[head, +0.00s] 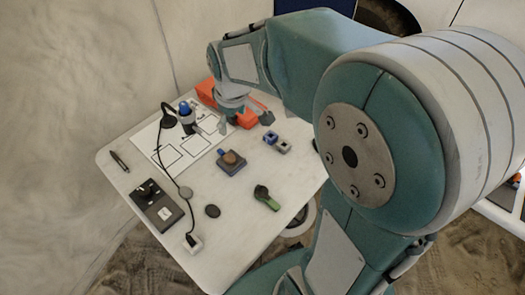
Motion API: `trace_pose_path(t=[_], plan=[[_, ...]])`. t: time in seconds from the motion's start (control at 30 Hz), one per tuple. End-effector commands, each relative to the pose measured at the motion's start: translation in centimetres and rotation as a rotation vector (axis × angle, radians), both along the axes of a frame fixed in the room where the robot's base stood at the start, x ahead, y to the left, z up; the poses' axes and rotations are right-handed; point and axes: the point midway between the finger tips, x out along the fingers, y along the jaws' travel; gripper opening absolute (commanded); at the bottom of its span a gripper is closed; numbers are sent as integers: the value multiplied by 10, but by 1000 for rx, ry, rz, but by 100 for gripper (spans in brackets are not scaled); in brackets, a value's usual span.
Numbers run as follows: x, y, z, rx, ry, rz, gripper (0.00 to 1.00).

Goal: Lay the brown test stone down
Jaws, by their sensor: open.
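A small brown stone (231,158) rests on top of a dark blue-grey block (229,169) near the middle of the white table; I take it for the brown test stone. My gripper (261,112) is open over the far right part of the table, behind and to the right of the stone and apart from it. I see nothing held between its fingers. My wrist hides part of the far table edge. A white sheet (207,152) with black outlined rectangles lies to the left of my gripper.
An orange container (206,90) stands at the far edge, partly behind my wrist. A black lamp (169,119) and a blue-topped item (186,111) stand on the left.

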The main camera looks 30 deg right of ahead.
Motion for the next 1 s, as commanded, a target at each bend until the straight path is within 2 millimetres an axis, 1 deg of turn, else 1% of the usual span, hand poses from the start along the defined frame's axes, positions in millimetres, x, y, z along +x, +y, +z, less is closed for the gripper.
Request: trace_pose_path(t=[0.03, 0.1, 0.3, 0.43, 0.5, 0.6, 0.7, 0.77, 1.0], plan=[[-13, 0, 13, 8, -27, -36, 89], [-31, 0, 27, 22, -58, -92, 89], [-83, 0, 55, 71, -144, -247, 89], [-117, 0, 66, 110, -200, -346, 89], [-135, 0, 69, 133, -228, -397, 89], [-155, 0, 70, 162, -259, -459, 89], [-167, 0, 70, 181, -279, -499, 89], [-171, 0, 70, 189, -285, -512, 89], [-173, 0, 69, 192, -286, -521, 89]])
